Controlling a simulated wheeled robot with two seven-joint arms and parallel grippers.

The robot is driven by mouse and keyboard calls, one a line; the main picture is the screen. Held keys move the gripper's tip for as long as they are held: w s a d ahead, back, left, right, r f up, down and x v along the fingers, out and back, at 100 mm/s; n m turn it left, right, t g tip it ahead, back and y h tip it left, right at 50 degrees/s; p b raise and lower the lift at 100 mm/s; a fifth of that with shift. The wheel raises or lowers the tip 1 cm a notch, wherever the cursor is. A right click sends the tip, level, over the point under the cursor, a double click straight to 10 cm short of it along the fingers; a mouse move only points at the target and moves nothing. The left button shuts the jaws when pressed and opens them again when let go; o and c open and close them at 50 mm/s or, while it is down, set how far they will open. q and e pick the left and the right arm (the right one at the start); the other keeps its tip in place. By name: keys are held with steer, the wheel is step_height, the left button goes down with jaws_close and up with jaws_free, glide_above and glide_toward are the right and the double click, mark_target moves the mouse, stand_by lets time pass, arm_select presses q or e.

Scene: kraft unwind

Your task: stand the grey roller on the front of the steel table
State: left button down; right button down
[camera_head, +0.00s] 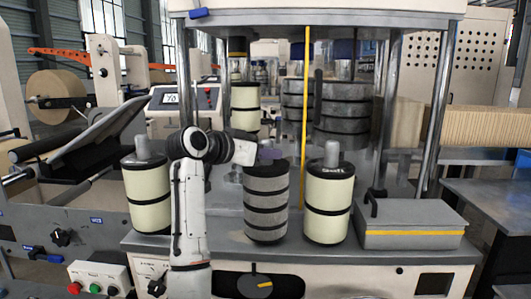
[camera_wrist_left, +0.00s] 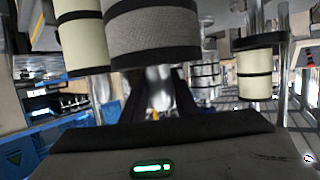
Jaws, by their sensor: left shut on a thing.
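The grey roller (camera_head: 266,205), with black bands, is upright at the front of the steel table (camera_head: 310,257), between two cream rollers. My left gripper (camera_head: 268,155) is at its top, shut on its metal stem. In the left wrist view the grey roller (camera_wrist_left: 152,32) fills the upper middle, and its stem runs between the fingers of my left gripper (camera_wrist_left: 157,95). The roller's base is at or very near the tabletop; I cannot tell whether it touches. My right gripper is not in view.
A cream roller (camera_head: 146,195) stands left of it and another cream roller (camera_head: 329,200) stands close on the right. A grey box with a yellow stripe (camera_head: 410,226) sits farther right. A yellow post (camera_head: 304,120) rises behind. Large grey rolls (camera_head: 343,110) stand at the back.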

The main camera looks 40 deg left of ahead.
arm_select(q)
steer(key=shift+r, duration=0.15)
steer(key=c, duration=1.4)
jaws_free()
steer(key=b+v, duration=0.1)
steer(key=v, duration=1.1)
